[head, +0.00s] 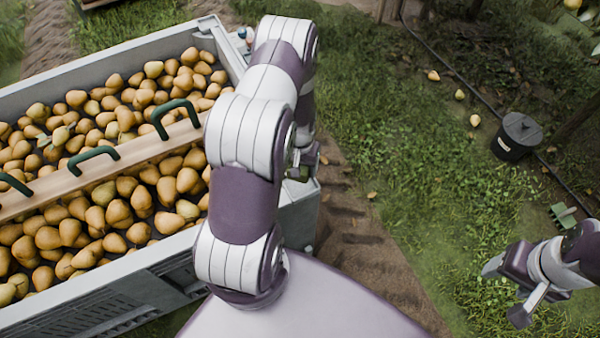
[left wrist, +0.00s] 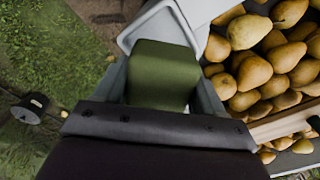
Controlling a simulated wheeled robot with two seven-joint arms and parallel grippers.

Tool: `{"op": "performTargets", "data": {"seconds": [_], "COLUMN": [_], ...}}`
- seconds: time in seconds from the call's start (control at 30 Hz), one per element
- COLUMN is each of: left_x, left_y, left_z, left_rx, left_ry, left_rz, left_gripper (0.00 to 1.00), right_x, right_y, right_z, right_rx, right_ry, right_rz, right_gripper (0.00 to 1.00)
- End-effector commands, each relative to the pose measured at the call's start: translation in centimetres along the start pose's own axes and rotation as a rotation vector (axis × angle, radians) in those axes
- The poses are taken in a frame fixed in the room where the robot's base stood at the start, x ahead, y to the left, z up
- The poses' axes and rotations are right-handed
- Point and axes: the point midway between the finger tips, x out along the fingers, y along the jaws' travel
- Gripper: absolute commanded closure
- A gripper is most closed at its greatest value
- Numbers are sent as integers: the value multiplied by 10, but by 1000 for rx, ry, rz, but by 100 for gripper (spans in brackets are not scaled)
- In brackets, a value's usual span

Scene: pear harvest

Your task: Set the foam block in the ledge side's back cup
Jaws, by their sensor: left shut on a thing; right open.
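The foam block (left wrist: 163,72) is a dark green block in the left wrist view, just beyond the dark palm of my left gripper (left wrist: 162,100). My left gripper is shut on it, beside the pear bin's end. In the head view my left arm covers most of that end, and only a bit of the left gripper (head: 304,162) shows. A pale grey rim (left wrist: 140,33) lies around the block's far side; I cannot tell whether they touch. The back cup cannot be made out. My right gripper (head: 505,290) is open and empty over the grass at the right.
The grey bin (head: 110,52) is full of pears, with a wooden divider (head: 135,155) and green handles (head: 96,153) across it. Small items (head: 243,36) stand at its far corner. A black bucket (head: 517,138) and fallen pears lie on the grass at right.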

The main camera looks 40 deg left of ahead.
Motion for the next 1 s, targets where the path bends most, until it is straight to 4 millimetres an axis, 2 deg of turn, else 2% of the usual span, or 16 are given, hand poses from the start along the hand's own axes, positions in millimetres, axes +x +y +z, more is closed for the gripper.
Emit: {"op": "performTargets", "data": {"seconds": [0.1,0.2,0.73,0.77,0.8,0.83,1.0], "left_x": [25,36,46,45,44,44,44], "left_y": [0,0,0,0,0,0,0], "left_z": [1,1,1,0,0,0,0], "left_rx": [1,1,1,1,1,1,1], "left_ry": [-4,-1,-1,-1,-1,-1,-1], "left_rz": [0,0,0,0,0,0,0], "left_gripper": [60,60,60,20,7,5,5], "right_x": [3,3,10,9,8,8,8], "right_y": [0,0,0,0,0,0,0], "right_z": [0,0,1,1,1,1,1], "right_rx": [0,0,0,0,0,0,0], "right_ry": [0,0,0,0,0,0,0], "right_rz": [0,0,0,0,0,0,0], "right_gripper": [38,38,38,38,38,38,38]}}
